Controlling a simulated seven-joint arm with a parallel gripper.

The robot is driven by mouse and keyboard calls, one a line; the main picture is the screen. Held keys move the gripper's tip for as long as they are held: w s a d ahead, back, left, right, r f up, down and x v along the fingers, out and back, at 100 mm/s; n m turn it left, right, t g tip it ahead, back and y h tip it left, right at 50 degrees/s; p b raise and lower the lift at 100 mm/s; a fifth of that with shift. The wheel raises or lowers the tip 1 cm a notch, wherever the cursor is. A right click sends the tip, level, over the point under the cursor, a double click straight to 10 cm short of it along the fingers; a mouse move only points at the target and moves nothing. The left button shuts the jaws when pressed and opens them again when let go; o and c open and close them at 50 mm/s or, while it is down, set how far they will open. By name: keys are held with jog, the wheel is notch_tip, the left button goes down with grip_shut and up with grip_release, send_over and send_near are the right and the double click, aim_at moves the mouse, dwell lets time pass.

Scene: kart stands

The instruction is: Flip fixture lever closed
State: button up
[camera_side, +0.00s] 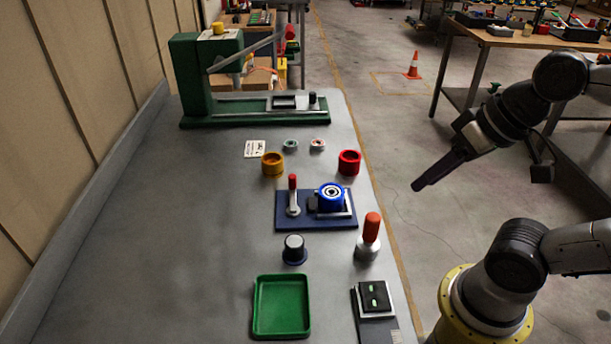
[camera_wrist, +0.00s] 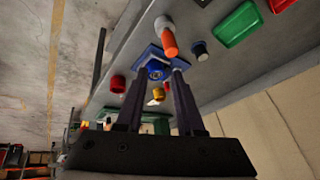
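The fixture is a dark blue plate (camera_side: 316,222) in the middle of the grey bench, holding a blue ring-shaped part (camera_side: 331,194). Its lever (camera_side: 293,190), with a red tip and pale pivot, stands upright on the plate's left side in the side view. The fixture (camera_wrist: 147,54) also shows beyond my fingers in the wrist view; its lever is not clearly visible there. My gripper (camera_side: 418,186) is off the bench's right edge, raised and well apart from the fixture. In the wrist view my gripper (camera_wrist: 159,74) has its fingers apart with nothing between them.
Yellow (camera_side: 273,163) and red (camera_side: 349,162) cups stand behind. A green tray (camera_side: 258,306) lies in front; a green press (camera_side: 193,80) stands at the back. The bench's left is clear.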

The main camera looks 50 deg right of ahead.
jog(key=w+a+m, duration=0.1)
jog(key=m, duration=0.1)
jog(key=w+a+r+m+y, duration=0.1)
jog(key=w+m, duration=0.1)
jog(key=w+a+m+g+y, duration=0.1)
jog(key=m, duration=0.1)
jog(key=shift+w+r, duration=0.15)
jog(key=shift+w, duration=0.15)
grip_shut()
jog(key=w+d+f+m+y, duration=0.2)
jog(key=w+d+m, duration=0.1)
jog(key=w+m, duration=0.4)
jog(key=w+d+f+m+y, duration=0.2)
jog(key=w+d+m, duration=0.1)
jog(key=w+m, duration=0.4)
jog(key=w+d+f+m, duration=0.2)
jog(key=d+f, duration=0.2)
jog(key=d, duration=0.3)
jog(key=shift+d+f+t, duration=0.25)
jog(key=shift+f+t, duration=0.05)
jog(key=shift+f, duration=0.1)
